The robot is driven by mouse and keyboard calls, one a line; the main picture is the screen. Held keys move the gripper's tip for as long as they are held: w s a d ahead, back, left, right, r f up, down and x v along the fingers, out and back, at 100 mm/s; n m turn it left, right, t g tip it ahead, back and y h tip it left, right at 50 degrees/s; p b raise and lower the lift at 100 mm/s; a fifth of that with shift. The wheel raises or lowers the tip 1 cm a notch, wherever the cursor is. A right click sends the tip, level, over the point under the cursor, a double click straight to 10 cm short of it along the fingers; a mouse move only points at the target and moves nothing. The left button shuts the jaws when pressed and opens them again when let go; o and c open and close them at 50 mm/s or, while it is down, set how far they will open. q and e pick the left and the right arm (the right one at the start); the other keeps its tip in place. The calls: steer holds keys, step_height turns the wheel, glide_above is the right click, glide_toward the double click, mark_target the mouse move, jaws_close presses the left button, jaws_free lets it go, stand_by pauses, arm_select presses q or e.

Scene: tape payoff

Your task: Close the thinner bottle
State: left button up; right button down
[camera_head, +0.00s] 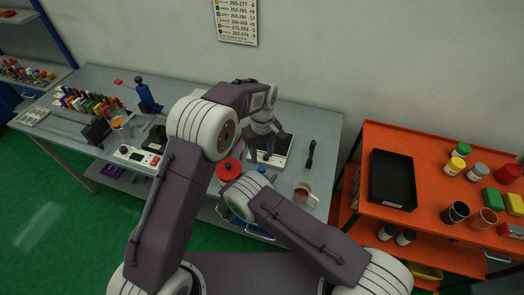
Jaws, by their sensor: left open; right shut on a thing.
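A red round container (230,171) stands on the grey workbench (325,130), partly hidden behind my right wrist; I cannot tell whether it is the thinner bottle. A small blue piece (262,169) shows just right of it, possibly a cap. My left gripper (268,152) points down, open, over a white device with a dark top (283,150). My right arm reaches in from the lower right. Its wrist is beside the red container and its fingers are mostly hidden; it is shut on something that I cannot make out.
A mug (302,192) stands at the bench's front edge. A dark tool (311,154) lies right of the white device. Markers (85,102), a blue stand (147,95) and a control box (137,157) fill the left. The orange cart (432,150) holds a black tray (393,180), jars and cups.

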mark_target(262, 167)
arm_select(q)
step_height(262, 167, down, 7)
steer(key=shift+r, duration=0.1)
stand_by(0.3)
jaws_close()
steer(key=m, duration=0.5)
steer(key=shift+m, duration=0.3)
steer(key=m, duration=0.5)
steer(key=shift+m, duration=0.4)
steer(key=shift+o, duration=0.5)
jaws_free()
